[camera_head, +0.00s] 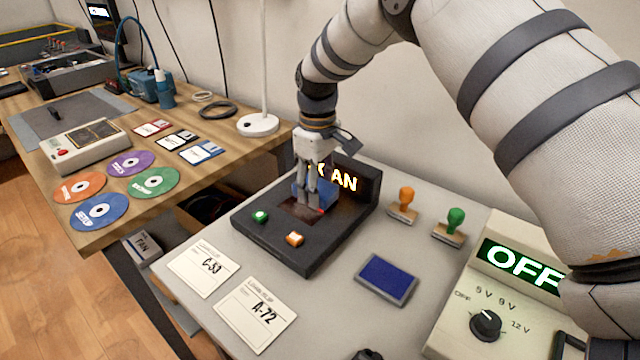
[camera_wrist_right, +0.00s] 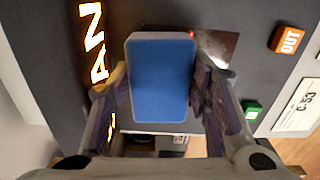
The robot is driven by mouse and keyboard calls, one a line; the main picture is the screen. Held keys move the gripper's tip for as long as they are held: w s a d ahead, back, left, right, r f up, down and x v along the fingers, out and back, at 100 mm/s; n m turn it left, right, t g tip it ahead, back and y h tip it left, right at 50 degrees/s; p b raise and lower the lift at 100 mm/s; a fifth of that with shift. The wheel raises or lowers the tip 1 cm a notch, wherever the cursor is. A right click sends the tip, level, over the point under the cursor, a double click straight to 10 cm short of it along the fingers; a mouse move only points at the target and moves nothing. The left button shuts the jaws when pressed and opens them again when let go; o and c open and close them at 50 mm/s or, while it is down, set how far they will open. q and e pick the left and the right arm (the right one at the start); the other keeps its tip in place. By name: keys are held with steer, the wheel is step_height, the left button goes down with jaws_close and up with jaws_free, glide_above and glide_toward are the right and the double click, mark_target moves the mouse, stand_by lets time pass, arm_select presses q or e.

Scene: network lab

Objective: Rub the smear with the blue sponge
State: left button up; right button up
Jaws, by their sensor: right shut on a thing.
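My right gripper (camera_head: 311,203) is shut on the blue sponge (camera_wrist_right: 160,82) over the black scanner box. In the head view the sponge (camera_head: 299,194) shows only in part behind the fingers. The wrist view shows it between both fingers, its blue face toward the camera. A dark reddish-brown plate (camera_wrist_right: 217,44) in the box top lies beside the sponge and partly under it; in the head view this brownish area (camera_head: 292,208) is at the fingertips. I cannot make out the smear's outline, nor whether the sponge touches the plate. My left gripper is not in view.
The scanner box (camera_head: 310,257) has a lit sign, a green button (camera_head: 261,216) and an orange button (camera_head: 295,239). Two stamps (camera_head: 403,205), a blue ink pad (camera_head: 387,279) and a power supply (camera_head: 490,290) stand right. Cards (camera_head: 256,314) lie in front. A wooden table (camera_head: 120,215) with discs is left.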

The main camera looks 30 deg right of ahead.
mark_target(297, 215)
steer(key=a, duration=0.2)
steer(key=s+a, duration=0.1)
steer(key=a+p, duration=0.1)
steer(key=a, duration=0.1)
steer(key=shift+s+a+r, duration=0.2)
steer(key=shift+s+a, duration=0.1)
steer(key=shift+s, duration=0.1)
steer(key=shift+s+a, duration=0.1)
steer(key=shift+a, duration=0.2)
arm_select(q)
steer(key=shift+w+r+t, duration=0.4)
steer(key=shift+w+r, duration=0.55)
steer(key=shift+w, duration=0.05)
arm_select(e)
steer(key=shift+f, duration=0.2)
step_height(297, 215, up, 5)
steer(key=shift+f+p, duration=0.2)
steer(key=shift+p, duration=0.2)
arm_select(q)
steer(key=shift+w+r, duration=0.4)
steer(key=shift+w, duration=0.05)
arm_select(e)
steer(key=shift+r, duration=0.75)
step_height(297, 215, up, 3)
